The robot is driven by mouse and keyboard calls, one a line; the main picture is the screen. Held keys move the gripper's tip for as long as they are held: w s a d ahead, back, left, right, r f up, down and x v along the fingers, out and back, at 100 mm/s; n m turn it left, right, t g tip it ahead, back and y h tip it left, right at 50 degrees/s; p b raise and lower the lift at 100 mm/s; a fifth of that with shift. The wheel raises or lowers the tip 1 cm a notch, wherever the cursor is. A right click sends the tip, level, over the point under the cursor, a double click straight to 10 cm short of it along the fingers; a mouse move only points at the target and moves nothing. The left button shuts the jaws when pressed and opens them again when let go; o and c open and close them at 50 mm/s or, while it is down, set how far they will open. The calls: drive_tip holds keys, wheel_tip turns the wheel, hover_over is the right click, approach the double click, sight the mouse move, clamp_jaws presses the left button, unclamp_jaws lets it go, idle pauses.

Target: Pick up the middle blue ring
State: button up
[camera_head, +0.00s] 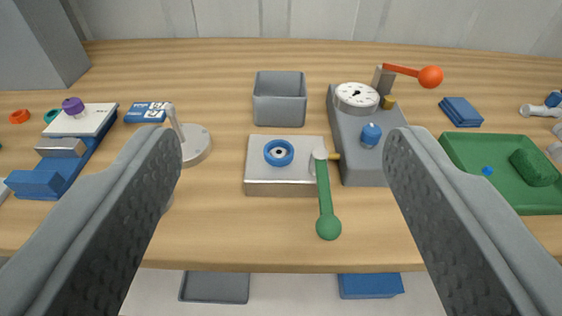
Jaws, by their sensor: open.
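The blue ring (279,153) sits on the light grey block (258,185) near the middle of the table. It lies flat around a small white centre with a dark dot. My gripper (278,165) is open, with one grey finger at the left and one at the right of the picture. Nothing is between the fingers close to the camera. The ring shows in the gap between them, farther off, and is not touched.
A green lever (326,200) projects forward from the block's right side. A grey device (362,160) with a white dial stands to the right, an open grey bin (279,100) behind. A round-based stand (196,146) is left, a green tray (508,203) far right.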

drive_tip(key=w+n+g, duration=0.1)
drive_tip(key=w+g, duration=0.5)
drive_tip(key=w, duration=0.5)
drive_tip(key=n+g, duration=0.2)
drive_tip(key=g, duration=0.8)
hover_over(279, 152)
drive_tip(key=f, duration=0.2)
wheel_tip(279, 152, down, 17)
drive_tip(key=shift+f, duration=0.1)
drive_tip(key=c, duration=1.1)
